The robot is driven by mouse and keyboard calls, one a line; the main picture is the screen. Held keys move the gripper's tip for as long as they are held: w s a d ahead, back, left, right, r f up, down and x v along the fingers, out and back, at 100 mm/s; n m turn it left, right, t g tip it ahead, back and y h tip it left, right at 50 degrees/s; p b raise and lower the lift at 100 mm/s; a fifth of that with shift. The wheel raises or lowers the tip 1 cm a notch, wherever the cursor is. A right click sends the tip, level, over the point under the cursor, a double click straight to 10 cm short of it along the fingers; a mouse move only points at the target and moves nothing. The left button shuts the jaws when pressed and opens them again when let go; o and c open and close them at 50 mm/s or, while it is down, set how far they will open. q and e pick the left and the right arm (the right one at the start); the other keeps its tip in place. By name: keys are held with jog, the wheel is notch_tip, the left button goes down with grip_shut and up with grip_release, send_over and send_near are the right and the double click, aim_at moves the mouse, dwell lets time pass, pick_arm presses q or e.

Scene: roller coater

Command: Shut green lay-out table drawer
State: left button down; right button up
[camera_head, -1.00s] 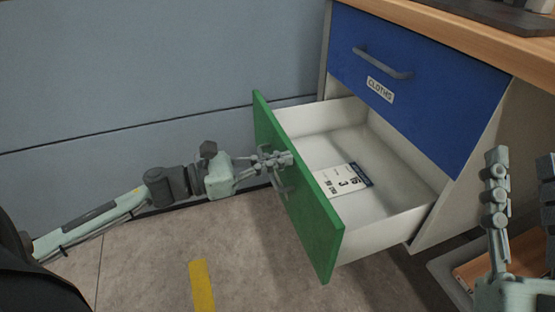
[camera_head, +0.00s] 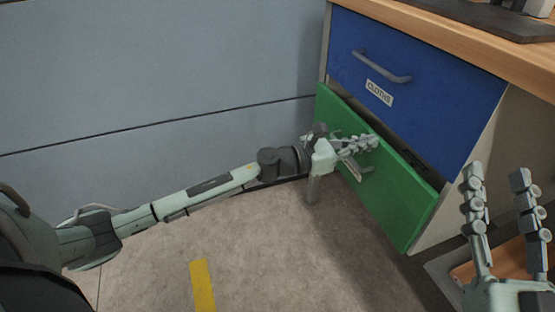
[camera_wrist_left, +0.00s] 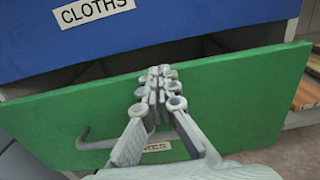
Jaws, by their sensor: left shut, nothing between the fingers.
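The fingertips also show in the left wrist view (camera_wrist_left: 160,75). My right gripper (camera_head: 497,172) is open and empty at the lower right, apart from the drawer.
The blue drawer (camera_head: 430,95) marked CLOTHS is shut above. A wooden worktop (camera_head: 470,50) overhangs it. A grey wall (camera_head: 160,70) runs behind on the left. A tray with a wooden item (camera_head: 505,258) lies at the lower right. The floor (camera_head: 290,265) in front is clear.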

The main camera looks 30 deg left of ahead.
pick_arm(q)
jog(key=shift+x, duration=1.5)
pick_arm(e)
jog(key=shift+a+f, duration=0.15)
jog(key=shift+f, duration=0.1)
pick_arm(q)
jog(key=shift+w+r, duration=0.1)
jog(key=shift+r, duration=0.05)
pick_arm(e)
jog(key=shift+s, duration=0.1)
